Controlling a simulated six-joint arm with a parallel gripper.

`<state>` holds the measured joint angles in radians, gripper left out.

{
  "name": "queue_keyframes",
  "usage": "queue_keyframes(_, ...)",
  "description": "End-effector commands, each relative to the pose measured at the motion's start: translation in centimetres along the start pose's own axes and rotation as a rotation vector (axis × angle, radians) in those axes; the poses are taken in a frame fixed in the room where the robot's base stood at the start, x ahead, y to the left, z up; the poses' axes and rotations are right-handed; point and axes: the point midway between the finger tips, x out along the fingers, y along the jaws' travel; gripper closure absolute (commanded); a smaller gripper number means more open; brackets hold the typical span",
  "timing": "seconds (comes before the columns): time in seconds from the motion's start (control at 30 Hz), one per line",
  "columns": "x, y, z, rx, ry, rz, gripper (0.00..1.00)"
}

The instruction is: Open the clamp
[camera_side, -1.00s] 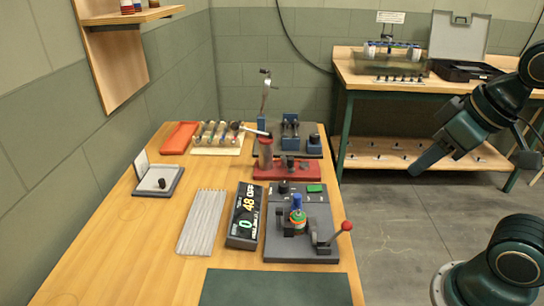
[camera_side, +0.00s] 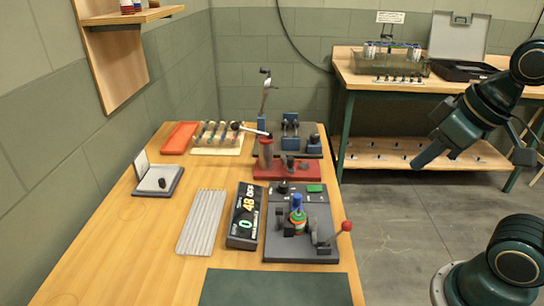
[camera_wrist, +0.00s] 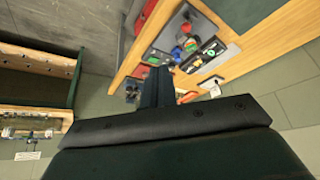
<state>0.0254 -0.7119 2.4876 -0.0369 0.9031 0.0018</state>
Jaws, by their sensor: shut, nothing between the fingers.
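The clamp appears to be the dark grey fixture (camera_side: 325,211) on the front right of the wooden bench. Its lever ends in a red ball knob (camera_side: 347,226) leaning out to the right. A small part with a blue top (camera_side: 297,202) and a green and orange band stands upright at its jaws. I cannot tell how tightly it is held. My gripper (camera_side: 421,165) is over the floor, right of the bench, apart from the clamp. Its fingers (camera_wrist: 157,88) are shut and empty in the wrist view, where the fixture shows small beyond them.
A display box (camera_side: 244,216) stands left of the fixture, beside a ribbed light mat (camera_side: 202,222). A red fixture (camera_side: 285,174) with a tall handle is behind. A dark green mat (camera_side: 275,288) lies in front. A second bench (camera_side: 365,92) stands at the back right.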

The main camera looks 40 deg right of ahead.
Motion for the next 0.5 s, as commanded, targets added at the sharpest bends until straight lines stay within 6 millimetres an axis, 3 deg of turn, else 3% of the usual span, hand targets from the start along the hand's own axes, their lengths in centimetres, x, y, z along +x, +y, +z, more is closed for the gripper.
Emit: queue_keyframes(0.5, 3.5, -0.4, -2.1, 0.003, -0.198, -0.110, 1.00)
